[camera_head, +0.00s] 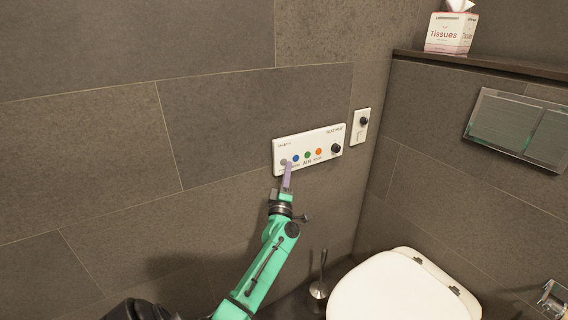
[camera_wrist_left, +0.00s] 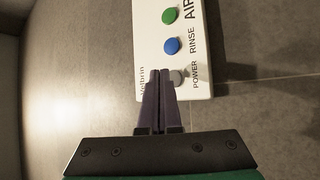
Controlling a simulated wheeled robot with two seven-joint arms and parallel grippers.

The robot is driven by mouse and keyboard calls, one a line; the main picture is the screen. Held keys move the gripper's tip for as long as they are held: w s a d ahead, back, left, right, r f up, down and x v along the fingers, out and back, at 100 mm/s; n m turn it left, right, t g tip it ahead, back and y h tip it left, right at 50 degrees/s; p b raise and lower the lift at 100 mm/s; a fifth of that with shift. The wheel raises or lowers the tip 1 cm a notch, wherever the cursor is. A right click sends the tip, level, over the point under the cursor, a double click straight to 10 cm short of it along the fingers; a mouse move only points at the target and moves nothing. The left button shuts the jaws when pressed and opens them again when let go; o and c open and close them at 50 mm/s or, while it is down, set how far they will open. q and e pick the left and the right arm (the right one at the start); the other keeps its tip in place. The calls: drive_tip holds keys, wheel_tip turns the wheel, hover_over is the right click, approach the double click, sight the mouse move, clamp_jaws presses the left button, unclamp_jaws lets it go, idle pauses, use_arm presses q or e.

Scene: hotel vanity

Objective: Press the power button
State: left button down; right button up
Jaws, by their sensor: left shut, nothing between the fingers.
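The white control panel (camera_head: 308,142) is fixed to the tiled wall and carries a row of coloured buttons and a black knob. In the wrist view the panel (camera_wrist_left: 149,30) shows the labels POWER, RINSE and AIR. The grey power button (camera_wrist_left: 179,77) is the end button beside the POWER label, and shows at the panel's left end (camera_head: 283,162) in the head view. My left gripper (camera_head: 287,167) is shut and empty, its fingertips just at the power button's edge. In the wrist view the fingers (camera_wrist_left: 159,72) partly cover the button. I cannot tell whether they touch it.
Blue (camera_head: 296,158), green (camera_head: 307,155) and orange (camera_head: 318,152) buttons sit beside the power button. A small wall plate (camera_head: 361,126) is to the right. The toilet lid (camera_head: 400,288) and a brush (camera_head: 319,288) stand below. A tissue box (camera_head: 450,33) is on the ledge.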

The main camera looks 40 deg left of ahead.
use_arm(q)
drive_tip(key=shift+w+a, duration=0.15)
drive_tip(key=shift+a, duration=0.25)
drive_tip(key=shift+w+a+b, duration=0.1)
drive_tip(key=shift+a+b, duration=0.25)
idle(0.8)
drive_tip(key=shift+s+d+p, duration=0.3)
drive_tip(key=shift+d+p, duration=0.2)
drive_tip(key=shift+d, duration=0.25)
drive_tip(key=d+p, duration=0.1)
drive_tip(key=d, duration=0.1)
drive_tip(key=s+d+p, duration=0.1)
drive_tip(key=d, duration=0.1)
drive_tip(key=shift+s+d, duration=0.2)
drive_tip(key=shift+d, duration=0.2)
